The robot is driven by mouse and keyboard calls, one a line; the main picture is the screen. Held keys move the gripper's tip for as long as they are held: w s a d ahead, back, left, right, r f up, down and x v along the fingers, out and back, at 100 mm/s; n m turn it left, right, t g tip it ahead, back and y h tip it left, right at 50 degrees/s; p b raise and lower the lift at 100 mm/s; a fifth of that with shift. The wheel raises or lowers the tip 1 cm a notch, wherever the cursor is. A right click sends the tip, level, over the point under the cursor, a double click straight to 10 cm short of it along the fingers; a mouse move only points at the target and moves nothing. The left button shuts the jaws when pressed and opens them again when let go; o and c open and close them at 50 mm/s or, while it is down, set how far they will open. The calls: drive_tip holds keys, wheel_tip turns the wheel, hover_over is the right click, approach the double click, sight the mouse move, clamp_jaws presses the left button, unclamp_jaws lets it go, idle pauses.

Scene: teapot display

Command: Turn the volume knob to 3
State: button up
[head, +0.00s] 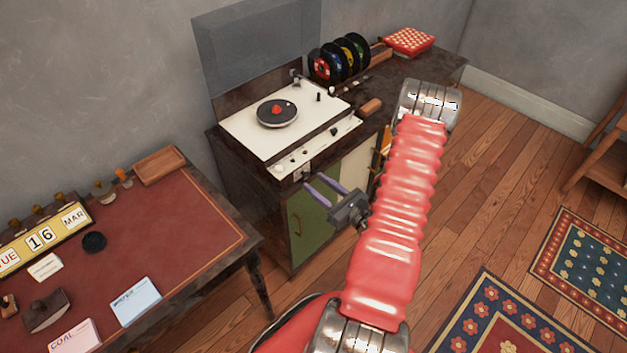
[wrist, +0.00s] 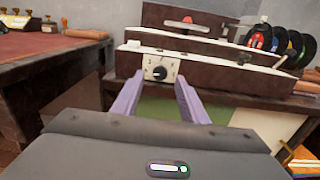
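The volume knob (wrist: 159,73) is a small dark round knob with a light mark, on a pale dial plate (wrist: 152,65) on the front of the record player. The dial numbers are too small to read. The cream record player (head: 243,130) stands on a dark cabinet in the head view. My gripper (head: 312,180) is open and empty, with its two purple fingers pointing at the player's front. In the wrist view the fingers (wrist: 159,88) stand to either side of the knob, apart from it as far as I can tell.
A cabinet with a green door (head: 312,222) is below the player. A rack of coloured records (head: 338,58) and a red checked box (head: 408,41) are on its top. A desk (head: 190,225) with a calendar (head: 42,238) stands at left.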

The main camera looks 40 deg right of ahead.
sight(305, 174)
drive_tip(key=shift+w, duration=1.35)
drive_tip(key=shift+c, duration=0.6)
clamp_jaws()
